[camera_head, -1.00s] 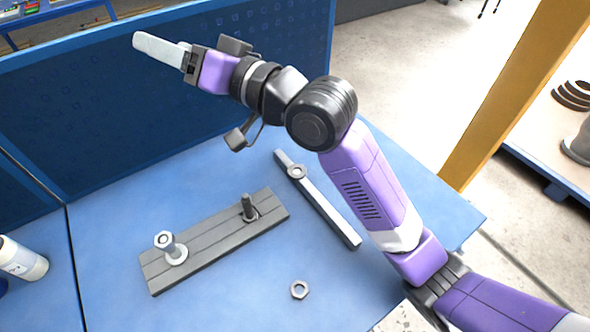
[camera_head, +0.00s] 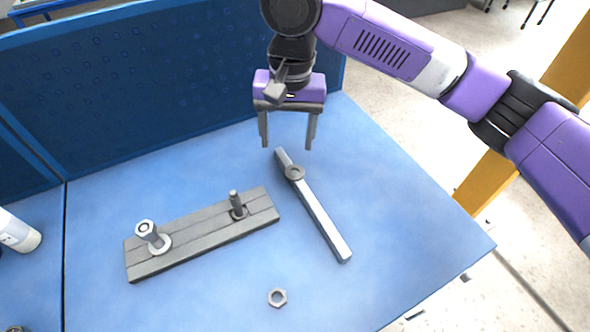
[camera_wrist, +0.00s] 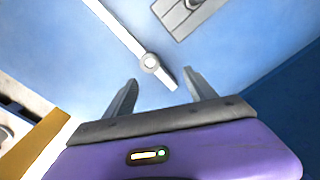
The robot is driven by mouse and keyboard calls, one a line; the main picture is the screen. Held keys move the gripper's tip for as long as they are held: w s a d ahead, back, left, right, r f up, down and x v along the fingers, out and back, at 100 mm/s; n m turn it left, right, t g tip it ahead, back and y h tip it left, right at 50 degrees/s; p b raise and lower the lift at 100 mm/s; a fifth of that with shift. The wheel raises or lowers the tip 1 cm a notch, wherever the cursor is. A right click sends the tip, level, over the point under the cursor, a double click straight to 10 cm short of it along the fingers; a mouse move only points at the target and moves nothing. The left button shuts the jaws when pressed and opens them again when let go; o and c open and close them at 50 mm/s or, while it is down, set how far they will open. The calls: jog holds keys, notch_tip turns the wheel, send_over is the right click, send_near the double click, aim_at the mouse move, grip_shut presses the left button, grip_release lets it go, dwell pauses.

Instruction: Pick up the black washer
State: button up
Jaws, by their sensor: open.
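A dark washer-like ring (camera_head: 239,213) lies around the foot of the short upright stud on the grey slotted plate (camera_head: 190,237); it is the darkest ring I see, but it is small. A lighter washer (camera_head: 161,245) sits around the left bolt (camera_head: 147,232) on the same plate. My gripper (camera_head: 287,147) points down, open and empty, above the table near the far end of the bar, apart from the plate. In the wrist view my gripper (camera_wrist: 163,85) has its fingers spread either side of the bar's end, and part of the plate (camera_wrist: 192,12) shows at the top.
A long light bar (camera_head: 320,215) with a round hub (camera_head: 295,173) lies right of the plate. A loose hex nut (camera_head: 278,298) lies in front. A white bottle (camera_head: 18,232) is at the left. A blue panel (camera_head: 170,110) closes off the back.

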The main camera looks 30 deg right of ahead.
aim_at(295, 174)
jog(key=shift+m+g+h, duration=0.3)
jog(key=shift+m, duration=0.3)
jog(key=shift+s+d+f, duration=0.15)
jog(key=shift+s+f, duration=0.05)
jog(key=shift+f, duration=1.1)
jog(key=shift+s+d+f, duration=0.2)
jog(key=shift+f, duration=1.15)
jog(key=shift+s+d+f, duration=0.15)
jog(key=shift+s+f, duration=0.05)
jog(key=shift+f, duration=1.1)
jog(key=shift+f+p, duration=0.2)
jog(key=shift+p, duration=0.3)
grip_shut()
jog(key=shift+r+b, duration=0.1)
jog(key=shift+b, duration=0.25)
